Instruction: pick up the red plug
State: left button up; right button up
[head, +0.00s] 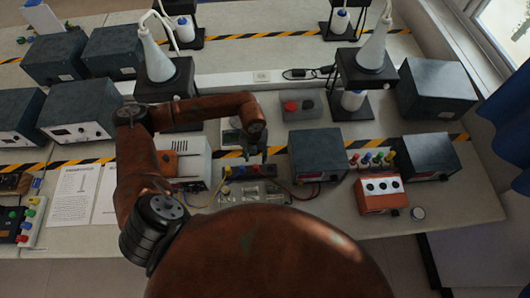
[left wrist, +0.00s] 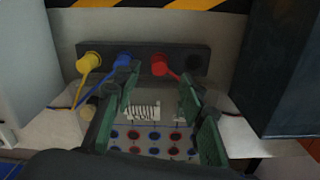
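The red plug (left wrist: 160,65) stands in a dark terminal strip (left wrist: 220,62) in the left wrist view, with a red wire running from it. A blue plug (left wrist: 122,60) and a yellow plug (left wrist: 88,62) are to its left, and a black plug (left wrist: 191,65) is just to its right. My left gripper (left wrist: 157,88) is open, its green-padded fingers apart with nothing held between them. In the head view my left gripper (head: 254,152) hangs above the strip, hiding part of it. My right gripper is in neither view.
A circuit board (left wrist: 150,142) lies in front of the strip. A dark box (head: 317,155) stands close on the right and a white-and-orange device (head: 186,160) on the left. An orange box (head: 380,194) sits farther right. Wires lie beside the board.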

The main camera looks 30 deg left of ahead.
aim_at(256, 166)
pick_arm(q)
jog(key=shift+w+f, duration=0.1)
jog(key=shift+f, duration=0.45)
jog(key=shift+s+f+p, duration=0.3)
jog(key=shift+s+f, duration=0.3)
jog(key=shift+s, duration=0.2)
jog(key=f, duration=0.1)
jog(key=f+p, duration=0.1)
jog(key=shift+w+d+f, duration=0.2)
jog(key=shift+w+f, duration=0.1)
jog(key=shift+f, duration=0.05)
jog(key=shift+w+f, duration=0.25)
jog(key=shift+f, duration=0.5)
jog(key=shift+s+f, duration=0.25)
jog(key=shift+f, duration=0.2)
jog(key=shift+s, duration=0.1)
jog(key=shift+w+f, duration=0.1)
jog(key=shift+w, duration=0.1)
jog(key=shift+c, duration=0.4)
jog(key=shift+s, duration=0.1)
jog(key=c, duration=0.6)
grip_shut()
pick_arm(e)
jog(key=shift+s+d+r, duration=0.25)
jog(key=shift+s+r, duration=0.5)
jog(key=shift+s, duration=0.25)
